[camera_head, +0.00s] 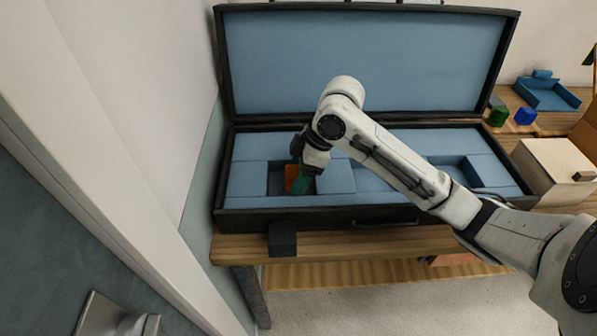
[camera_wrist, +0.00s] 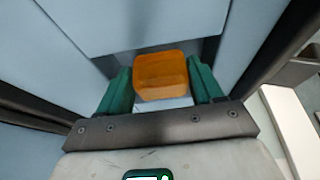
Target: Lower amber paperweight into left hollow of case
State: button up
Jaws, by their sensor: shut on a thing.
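The amber paperweight (camera_wrist: 160,77) is an orange block with rounded edges. It sits between the green fingers of my gripper (camera_wrist: 161,85), which is shut on it. In the head view the amber paperweight (camera_head: 291,177) shows partly behind my gripper (camera_head: 298,182), at the left hollow (camera_head: 276,180) of the open case (camera_head: 240,217). The case is black with blue foam lining. I cannot tell whether the paperweight touches the hollow's floor. My wrist hides part of the hollow.
The case's raised lid (camera_head: 360,60) stands behind the arm. A right hollow (camera_head: 470,172) is partly behind my arm. A dark block (camera_head: 283,240) sits at the table's front edge. Green (camera_head: 498,116) and blue (camera_head: 525,115) blocks and a pale box (camera_head: 550,172) stand at right.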

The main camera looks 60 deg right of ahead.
jog(key=shift+f+b, duration=0.4)
jog(key=shift+f, duration=0.15)
dwell(0.4)
jog(key=o, duration=1.3)
jog(key=v, duration=1)
jog(key=shift+s+d+r, duration=0.1)
jog(key=shift+r, duration=0.3)
jog(key=shift+r, duration=0.1)
